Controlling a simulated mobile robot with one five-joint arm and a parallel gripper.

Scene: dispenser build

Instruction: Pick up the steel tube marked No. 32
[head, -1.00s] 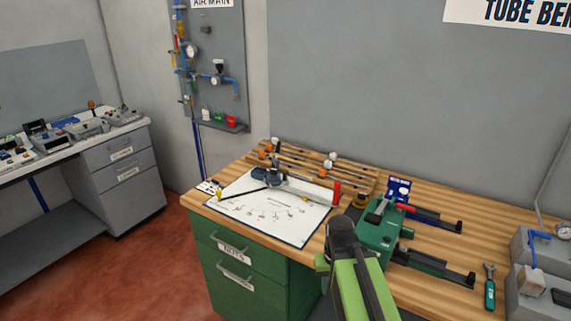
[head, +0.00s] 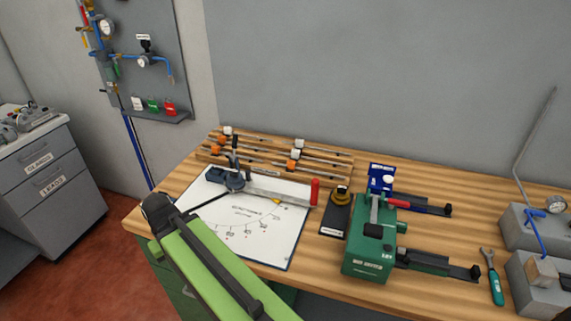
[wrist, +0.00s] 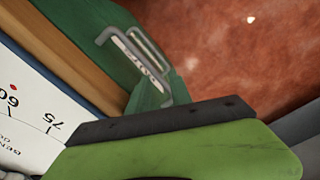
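Several thin metal tubes with orange or white end pieces lie in a wooden rack (head: 262,172) at the back left of the bench. Their number marks are too small to read, so I cannot tell which one is No. 32. My green arm comes up from the bottom of the head view, its dark joint in front of the bench's left corner. My gripper's fingers show in neither view. The wrist view shows a green and black part of my arm, the bench's edge and a drawer handle (wrist: 136,60); no tube shows there.
A bend chart (head: 255,240) lies in front of the rack, with a dark bending tool (head: 232,181) and a red-handled bar on it. A green machine (head: 368,252) stands to its right. A wrench (head: 494,280) and grey blocks are further right.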

